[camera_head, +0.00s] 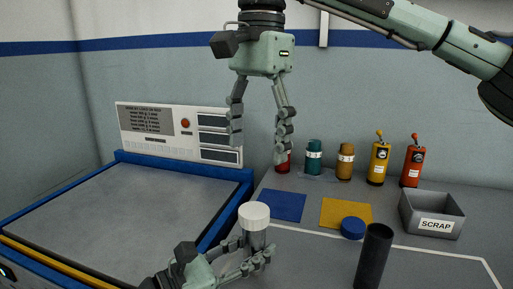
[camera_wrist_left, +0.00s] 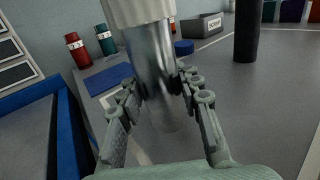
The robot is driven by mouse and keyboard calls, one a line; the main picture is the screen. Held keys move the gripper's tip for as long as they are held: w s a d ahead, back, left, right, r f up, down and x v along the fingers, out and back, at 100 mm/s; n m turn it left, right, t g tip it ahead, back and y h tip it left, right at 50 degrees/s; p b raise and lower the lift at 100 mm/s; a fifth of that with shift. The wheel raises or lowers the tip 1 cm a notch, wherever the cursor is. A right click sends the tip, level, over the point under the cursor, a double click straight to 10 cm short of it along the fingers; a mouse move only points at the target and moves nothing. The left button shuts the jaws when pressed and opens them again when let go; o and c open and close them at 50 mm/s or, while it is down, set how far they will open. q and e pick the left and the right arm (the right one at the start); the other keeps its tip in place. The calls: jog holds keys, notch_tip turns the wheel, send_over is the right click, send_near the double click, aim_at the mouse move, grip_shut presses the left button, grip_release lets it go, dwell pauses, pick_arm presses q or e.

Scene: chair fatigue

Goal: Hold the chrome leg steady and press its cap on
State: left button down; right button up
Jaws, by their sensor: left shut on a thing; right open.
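The chrome leg (camera_head: 256,239) stands upright near the left edge of the grey bench, with a white cap (camera_head: 254,214) on its top end. The shiny leg (camera_wrist_left: 150,58) and the cap's lower part (camera_wrist_left: 138,10) also show in the left wrist view. I cannot tell how far down the cap sits. My left gripper (camera_head: 252,253) is shut around the leg below the cap; its fingers (camera_wrist_left: 160,88) lie on both sides of it. My right gripper (camera_head: 262,142) hangs open and empty, pointing down, well above the cap.
A black tube (camera_head: 374,258) stands right of the leg, with a blue disc (camera_head: 353,228) behind it. Blue (camera_head: 282,205) and yellow (camera_head: 345,212) mats lie behind. A SCRAP bin (camera_head: 432,214) and several bottles line the back. A blue-edged panel (camera_head: 130,215) lies left.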

pick_arm(q)
jog(key=c, duration=1)
grip_release()
jog(key=v, duration=1.2)
jog(key=x, duration=1.2)
jog(key=shift+d+r, duration=0.1)
pick_arm(e)
notch_tip(320, 180, down, 5)
jog(key=shift+a+f, duration=0.1)
jog(key=shift+f, duration=0.55)
